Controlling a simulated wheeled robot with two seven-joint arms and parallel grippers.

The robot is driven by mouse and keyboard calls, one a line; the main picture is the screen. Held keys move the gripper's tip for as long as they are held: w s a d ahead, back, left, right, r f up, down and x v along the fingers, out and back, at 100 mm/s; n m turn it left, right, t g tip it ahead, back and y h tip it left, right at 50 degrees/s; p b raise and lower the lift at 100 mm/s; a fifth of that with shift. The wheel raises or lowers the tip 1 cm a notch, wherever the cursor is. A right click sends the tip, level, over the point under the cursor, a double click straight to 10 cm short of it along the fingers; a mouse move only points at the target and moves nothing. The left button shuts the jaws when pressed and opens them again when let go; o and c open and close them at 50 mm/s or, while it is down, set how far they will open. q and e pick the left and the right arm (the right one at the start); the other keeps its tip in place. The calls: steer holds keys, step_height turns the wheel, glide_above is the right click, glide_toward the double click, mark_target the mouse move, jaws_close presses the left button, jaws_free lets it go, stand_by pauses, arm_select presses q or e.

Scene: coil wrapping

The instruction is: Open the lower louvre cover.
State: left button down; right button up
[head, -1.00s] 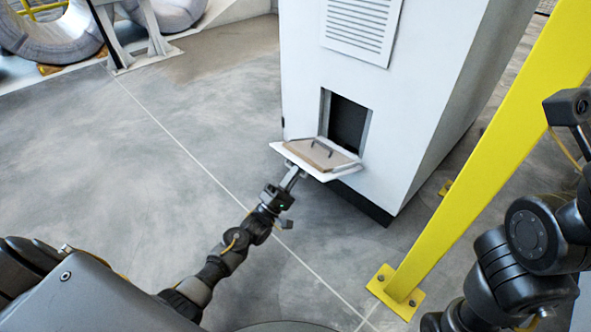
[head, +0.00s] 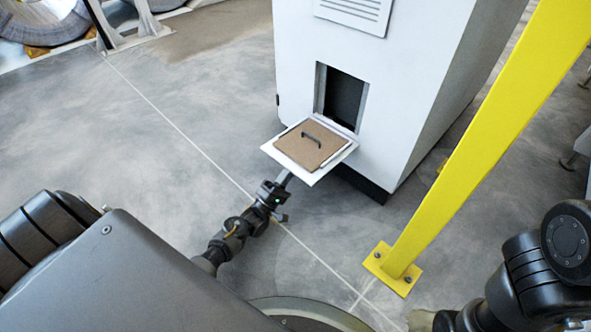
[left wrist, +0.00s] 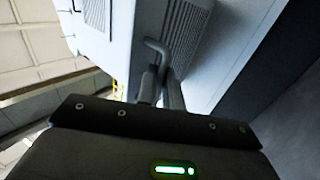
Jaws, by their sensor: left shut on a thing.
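The lower louvre cover (head: 333,164) is a white panel hinged at the bottom of a dark opening (head: 344,97) in the white cabinet. It is swung outward and lies close to flat, its inner side facing up. A brown panel (head: 293,147) with a dark handle (head: 311,137) lies on that inner side. My left gripper (head: 285,179) is under the cover, its tips partly hidden by it. In the left wrist view my left gripper (left wrist: 161,88) is shut on a grey bent handle (left wrist: 157,47) on the cover's louvred outer face (left wrist: 186,38).
An upper louvre panel (head: 357,12) is on the cabinet (head: 299,50) above the opening. A yellow post (head: 470,150) with a bolted base stands to the right. Large coils (head: 45,20) are at the back left. The floor left of the cover is clear.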

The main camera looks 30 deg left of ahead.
arm_select(q)
steer(key=shift+w+d, duration=0.1)
steer(key=shift+w, duration=0.1)
stand_by(0.4)
steer(key=c, duration=1.6)
jaws_free()
steer(key=shift+o, duration=0.2)
steer(key=shift+s, duration=0.1)
steer(key=shift+s+f, duration=0.1)
steer(key=shift+f, duration=0.05)
steer(key=s+a+f+p, duration=0.1)
steer(key=s+a+p, duration=0.1)
steer(key=s, duration=0.5)
steer(key=s+a+f+p, duration=0.1)
steer(key=s+p, duration=0.2)
steer(key=s, duration=0.5)
steer(key=shift+s+a+f+p, duration=0.25)
steer(key=shift+a+f+p, duration=0.05)
steer(key=shift+a+f, duration=0.1)
